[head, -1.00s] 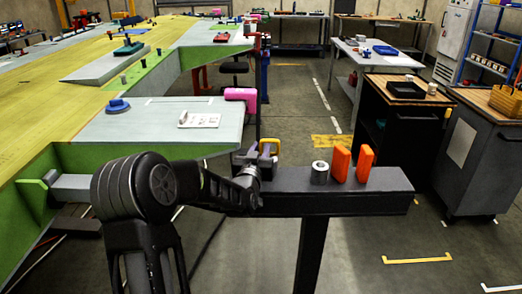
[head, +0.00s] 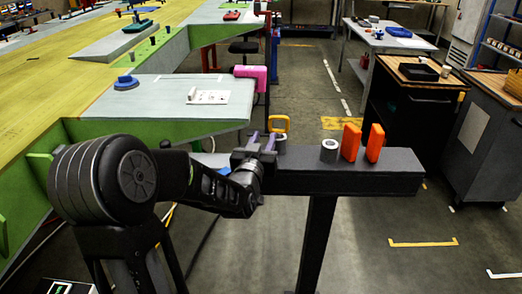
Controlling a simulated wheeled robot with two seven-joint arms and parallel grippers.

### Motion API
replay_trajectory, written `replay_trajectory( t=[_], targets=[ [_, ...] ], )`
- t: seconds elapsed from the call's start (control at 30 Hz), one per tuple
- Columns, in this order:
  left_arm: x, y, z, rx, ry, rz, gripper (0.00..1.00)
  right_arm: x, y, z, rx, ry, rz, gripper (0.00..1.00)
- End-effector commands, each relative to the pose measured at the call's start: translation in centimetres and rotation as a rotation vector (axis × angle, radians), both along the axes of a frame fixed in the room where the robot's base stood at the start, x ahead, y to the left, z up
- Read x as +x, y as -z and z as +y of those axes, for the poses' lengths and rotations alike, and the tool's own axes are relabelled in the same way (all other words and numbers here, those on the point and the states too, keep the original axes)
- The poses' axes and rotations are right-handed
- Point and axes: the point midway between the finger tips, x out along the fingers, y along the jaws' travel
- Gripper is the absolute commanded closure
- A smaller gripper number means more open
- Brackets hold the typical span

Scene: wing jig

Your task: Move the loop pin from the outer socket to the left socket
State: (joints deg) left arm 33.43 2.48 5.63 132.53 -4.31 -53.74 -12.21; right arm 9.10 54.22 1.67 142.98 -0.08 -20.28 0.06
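The yellow loop pin (head: 279,124) stands upright in a grey socket (head: 282,145) at the left part of the dark beam. A second grey round socket (head: 330,151) with an open top stands to its right on the beam and looks empty. My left gripper (head: 262,141) is just left of the loop pin, its two purple-grey fingers spread apart with nothing seen between them. The fingers partly cover the pin's socket. My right gripper is not in view.
Two orange upright blocks (head: 351,142) (head: 375,142) stand on the beam (head: 395,172) right of the empty socket. The green-edged wing table (head: 150,107) lies to the left, with a pink part (head: 251,73) at its corner. Dark carts (head: 415,115) stand right; floor between is clear.

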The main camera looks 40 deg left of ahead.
Motion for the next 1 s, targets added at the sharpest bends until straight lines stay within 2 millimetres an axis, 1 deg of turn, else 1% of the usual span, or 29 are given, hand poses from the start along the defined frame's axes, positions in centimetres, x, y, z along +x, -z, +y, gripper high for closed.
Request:
replay_trajectory(
  t=[0.03,0.1,0.27,1.0],
  targets=[
    [-0.9,0.1,-0.4,0.001,0.000,-0.003,0.67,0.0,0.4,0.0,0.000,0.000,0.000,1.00],
    [-1.8,0.0,-0.8,0.002,0.000,-0.001,0.67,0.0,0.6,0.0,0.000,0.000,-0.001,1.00],
    [-2.9,0.0,-1.3,0.000,-0.001,0.000,0.67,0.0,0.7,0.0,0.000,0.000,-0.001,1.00],
    [-2.9,0.0,-1.4,0.000,0.000,0.000,0.67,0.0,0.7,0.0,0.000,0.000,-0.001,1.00]
  ],
)
